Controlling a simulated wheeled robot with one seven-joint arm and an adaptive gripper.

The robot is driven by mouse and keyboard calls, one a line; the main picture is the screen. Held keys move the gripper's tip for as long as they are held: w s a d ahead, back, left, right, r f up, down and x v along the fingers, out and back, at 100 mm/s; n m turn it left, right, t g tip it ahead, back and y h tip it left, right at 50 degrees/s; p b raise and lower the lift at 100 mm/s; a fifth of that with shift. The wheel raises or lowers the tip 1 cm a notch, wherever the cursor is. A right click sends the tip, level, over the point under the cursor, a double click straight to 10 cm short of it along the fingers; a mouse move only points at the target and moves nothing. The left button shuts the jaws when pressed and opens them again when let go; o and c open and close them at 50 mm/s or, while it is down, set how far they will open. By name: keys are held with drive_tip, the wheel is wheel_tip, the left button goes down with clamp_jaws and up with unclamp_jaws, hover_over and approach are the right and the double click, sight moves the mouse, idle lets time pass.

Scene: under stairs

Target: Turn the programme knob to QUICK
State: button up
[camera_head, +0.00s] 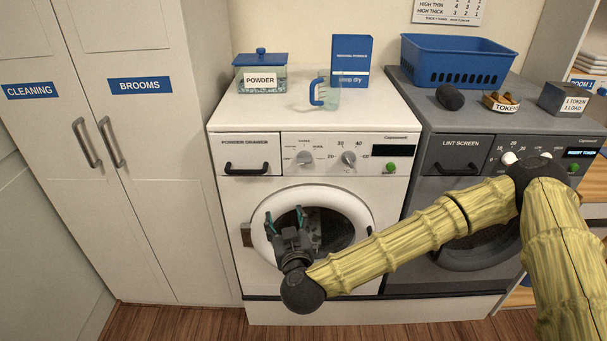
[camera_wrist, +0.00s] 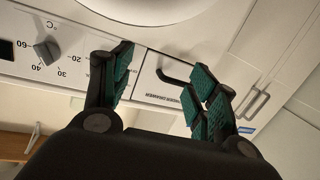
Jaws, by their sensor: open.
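The programme knob (camera_head: 304,158) is a grey dial with a pointer on the white washer's panel, left of the temperature knob (camera_head: 348,159). The small words around it are too small to read, so I cannot tell its setting. My gripper (camera_head: 285,217) is open and empty in front of the washer's round door, below the panel and apart from the knob. In the wrist view the picture is turned over; the temperature knob (camera_wrist: 47,50) shows at the left, and the programme knob seems hidden behind a finger. The gripper's green-padded fingers (camera_wrist: 162,72) are spread apart.
The white washer's powder drawer (camera_head: 246,168) has a protruding black handle. A green button (camera_head: 390,167) sits at the panel's right. A powder box (camera_head: 262,75), glass jug (camera_head: 325,92) and blue carton (camera_head: 351,60) stand on top. A grey machine (camera_head: 460,155) adjoins on the right.

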sight(304, 162)
drive_tip(key=w+d+r+m+t+h, duration=0.1)
drive_tip(key=w+d+r+t+h, duration=0.15)
drive_tip(key=w+d+r, duration=0.4)
drive_tip(key=shift+g+h, duration=0.25)
drive_tip(key=shift+h, duration=0.2)
drive_tip(key=w, duration=0.3)
drive_tip(key=w+a+p, duration=0.1)
drive_tip(key=w, duration=0.1)
drive_tip(key=w+a+r+p, duration=0.1)
drive_tip(key=w, duration=0.2)
drive_tip(key=shift+w, duration=0.3)
drive_tip(key=c, duration=1)
